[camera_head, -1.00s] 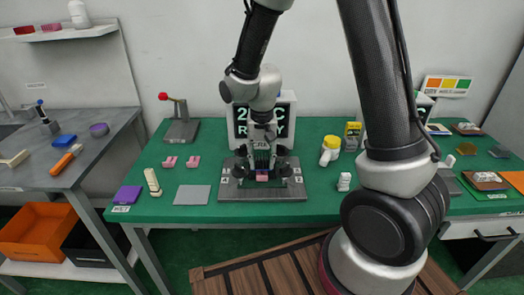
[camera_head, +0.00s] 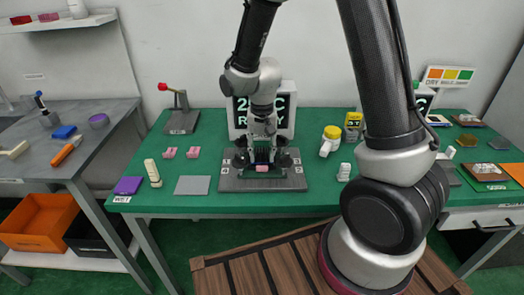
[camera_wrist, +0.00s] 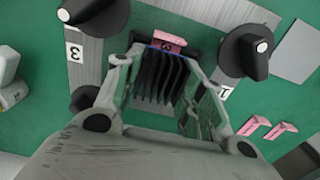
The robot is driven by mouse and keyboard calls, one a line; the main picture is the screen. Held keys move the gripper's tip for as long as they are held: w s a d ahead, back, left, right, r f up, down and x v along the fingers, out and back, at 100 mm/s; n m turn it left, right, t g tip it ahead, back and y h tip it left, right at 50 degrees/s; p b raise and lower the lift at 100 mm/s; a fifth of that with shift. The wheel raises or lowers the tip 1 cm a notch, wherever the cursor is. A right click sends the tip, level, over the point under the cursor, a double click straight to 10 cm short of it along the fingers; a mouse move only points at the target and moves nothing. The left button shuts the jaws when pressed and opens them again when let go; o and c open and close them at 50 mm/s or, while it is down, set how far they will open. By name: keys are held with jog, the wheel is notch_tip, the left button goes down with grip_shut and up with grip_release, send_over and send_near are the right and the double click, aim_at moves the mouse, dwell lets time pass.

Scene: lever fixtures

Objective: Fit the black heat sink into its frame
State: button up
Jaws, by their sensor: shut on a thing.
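The black finned heat sink (camera_wrist: 160,82) is between the two fingers of my gripper (camera_wrist: 168,92) in the wrist view. My gripper is shut on it. Knobs (camera_wrist: 247,52) and (camera_wrist: 95,12) stand on either side, by labels 1 and 3. The heat sink's lower end is hidden, so I cannot tell whether it is seated.
Two pink clips (camera_head: 180,153) and a grey pad (camera_head: 192,185) lie left of the plate. A screen (camera_head: 262,115) stands behind it. A small white object (camera_head: 344,172) and a yellow-capped bottle (camera_head: 330,140) are to the right. The knobs leave little side room.

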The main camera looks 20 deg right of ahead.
jog(key=shift+f, duration=0.45)
jog(key=o, duration=1)
jog(key=shift+o, duration=0.2)
notch_tip(320, 180, up, 12)
jog(key=shift+f, duration=0.1)
